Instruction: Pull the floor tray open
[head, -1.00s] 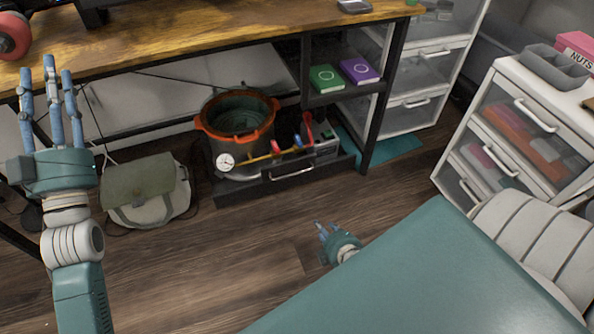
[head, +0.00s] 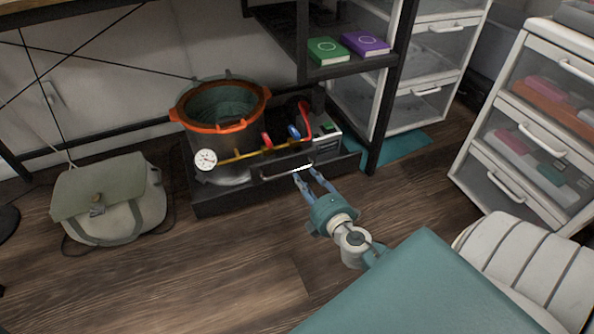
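The floor tray (head: 225,202) is a low black drawer-like tray on the floor under the desk. Its front carries a pale bar handle (head: 285,172). My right gripper (head: 306,178) is in front of the tray, with its blue fingers pointing at the right part of the handle. The fingers are apart, with a gap between them and nothing seen held. I cannot tell whether the fingertips touch the handle. The tray bears a large pot with an orange rim (head: 215,127), a gauge (head: 206,160) and red and blue valves. My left gripper is out of view.
A green-grey bag (head: 110,200) sits on the floor left of the tray. A black desk leg (head: 385,110) stands right of it, with white drawer units (head: 415,108) beyond. Another white drawer cabinet (head: 525,130) is at the right. The wooden floor before the tray is mostly clear.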

